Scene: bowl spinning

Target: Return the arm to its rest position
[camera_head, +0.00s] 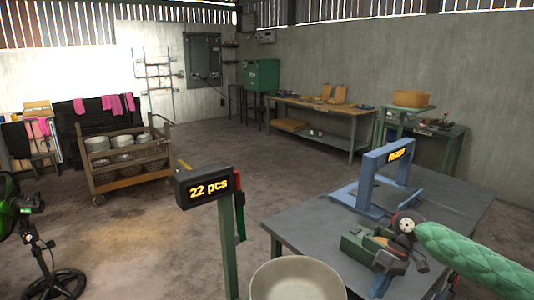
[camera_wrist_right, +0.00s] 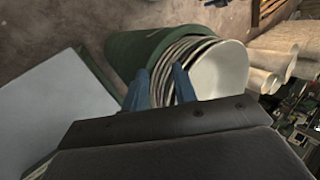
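My right arm in its green quilted sleeve (camera_head: 475,262) comes in from the right in the head view. My right gripper (camera_head: 384,276) hangs in front of the grey table at lower right. In the right wrist view its two blue fingers (camera_wrist_right: 161,76) are apart, with nothing visible held between them. A stack of pale bowls (camera_wrist_right: 215,68) with a green cylinder-like body lies beyond the fingertips, apart from them as far as I can tell. A pale bowl (camera_head: 297,280) shows at the bottom edge of the head view. My left gripper is not in view.
A counter display post (camera_head: 204,187) reading "22 pcs" stands left of the grey table (camera_head: 300,222). A blue frame (camera_head: 372,185) stands on that table. A wooden cart (camera_head: 130,165) with bowls and a fan (camera_head: 40,235) are at left. The floor between is clear.

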